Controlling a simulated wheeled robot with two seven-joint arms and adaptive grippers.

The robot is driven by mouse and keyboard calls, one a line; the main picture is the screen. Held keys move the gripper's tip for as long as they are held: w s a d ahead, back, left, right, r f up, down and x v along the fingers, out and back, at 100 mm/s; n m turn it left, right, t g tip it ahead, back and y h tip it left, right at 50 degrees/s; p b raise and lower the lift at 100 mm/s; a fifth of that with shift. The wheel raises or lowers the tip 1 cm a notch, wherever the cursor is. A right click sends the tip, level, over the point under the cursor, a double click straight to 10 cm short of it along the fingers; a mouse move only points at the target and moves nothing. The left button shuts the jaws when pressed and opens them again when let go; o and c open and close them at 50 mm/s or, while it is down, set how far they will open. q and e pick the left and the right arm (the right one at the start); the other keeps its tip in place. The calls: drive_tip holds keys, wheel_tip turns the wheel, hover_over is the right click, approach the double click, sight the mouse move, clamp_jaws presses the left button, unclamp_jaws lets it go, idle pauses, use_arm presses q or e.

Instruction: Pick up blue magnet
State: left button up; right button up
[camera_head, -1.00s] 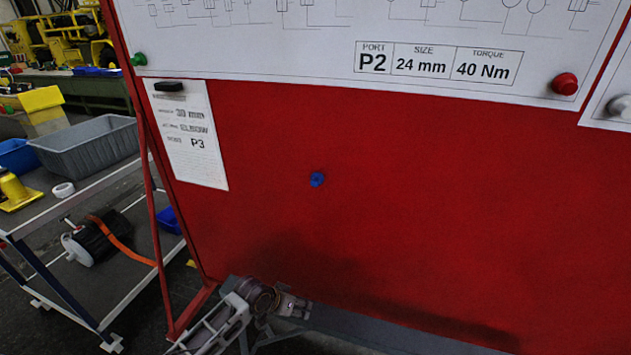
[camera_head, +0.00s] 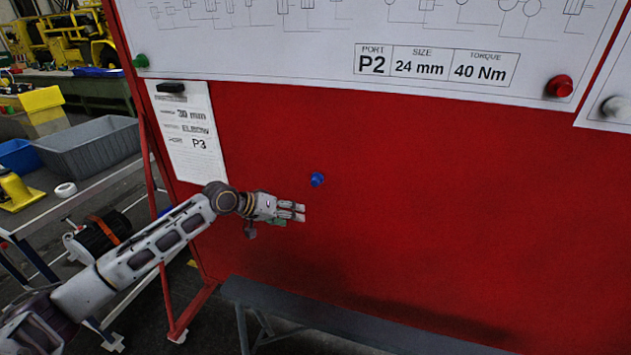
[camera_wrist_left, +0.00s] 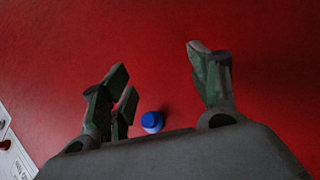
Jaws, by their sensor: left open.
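The blue magnet (camera_head: 317,179) is a small blue knob on the red board, below the large white sheet. My left gripper (camera_head: 298,212) is in front of the board, a little below and left of the magnet in the head view. In the left wrist view the magnet (camera_wrist_left: 152,122) shows low between the spread fingers of my left gripper (camera_wrist_left: 163,85), near the gripper body's edge. The gripper is open and empty, and I see no contact with the magnet. My right gripper is not in view.
The red board (camera_head: 420,200) carries a white diagram sheet with green (camera_head: 141,61) and red (camera_head: 559,86) magnets. A smaller sheet hangs left under a black magnet (camera_head: 171,87). A grey bench (camera_head: 350,318) stands below. A cart with a grey bin (camera_head: 88,148) is at left.

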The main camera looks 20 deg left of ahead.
use_arm(q)
drive_tip(key=w+a+r+n+t+h, duration=0.1)
drive_tip(key=a+r, duration=0.3)
drive_tip(key=r, duration=0.8)
drive_tip(key=shift+w+a+r+n, duration=0.15)
drive_tip(key=shift+r+n, duration=0.25)
drive_tip(key=shift+n, duration=0.1)
drive_tip(key=p, duration=0.2)
approach(316, 181)
drive_tip(key=shift+w+f, duration=1.45)
drive_tip(key=shift+f, duration=0.1)
drive_tip(key=shift+d, duration=0.4)
drive_tip(key=shift+w+f, duration=0.1)
